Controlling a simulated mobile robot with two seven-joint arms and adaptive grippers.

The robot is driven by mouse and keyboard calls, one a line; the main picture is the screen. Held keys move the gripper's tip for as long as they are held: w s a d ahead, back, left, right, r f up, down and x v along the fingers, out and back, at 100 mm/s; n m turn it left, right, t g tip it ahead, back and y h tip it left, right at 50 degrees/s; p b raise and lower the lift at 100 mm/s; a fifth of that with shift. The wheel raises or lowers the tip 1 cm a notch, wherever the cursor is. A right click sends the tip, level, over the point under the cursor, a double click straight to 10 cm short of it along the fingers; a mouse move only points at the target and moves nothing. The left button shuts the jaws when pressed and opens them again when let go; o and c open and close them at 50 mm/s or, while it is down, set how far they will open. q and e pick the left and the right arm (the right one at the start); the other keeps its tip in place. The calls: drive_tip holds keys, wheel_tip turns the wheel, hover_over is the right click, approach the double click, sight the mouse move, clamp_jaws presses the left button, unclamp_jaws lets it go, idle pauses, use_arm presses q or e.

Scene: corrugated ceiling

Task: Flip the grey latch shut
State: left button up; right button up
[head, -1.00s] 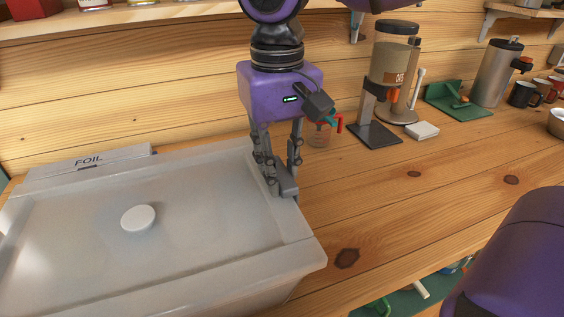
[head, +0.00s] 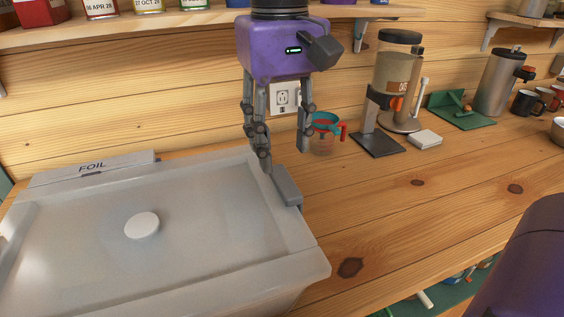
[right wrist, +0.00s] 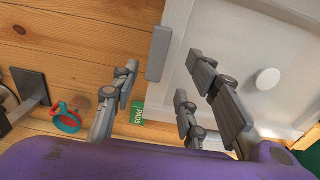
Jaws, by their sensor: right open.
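A translucent grey lidded bin (head: 80,235) stands at the left with a white round knob (head: 142,226) on its lid. The grey latch (head: 287,187) is a short bar along the lid's right edge; in the right wrist view the latch (right wrist: 158,53) lies at the bin's edge, beside the wooden counter. I cannot tell whether it is fastened. My right gripper (head: 284,157) is open and empty above the latch, fingers pointing down and spread apart. The right gripper (right wrist: 159,72) also shows in its wrist view, with the latch beyond its fingertips. My left gripper is not seen.
The wooden counter right of the bin (head: 430,215) is clear.

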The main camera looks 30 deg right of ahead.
wheel_tip(320, 180, up, 5)
drive_tip(key=shift+r, duration=0.2)
idle(0.5)
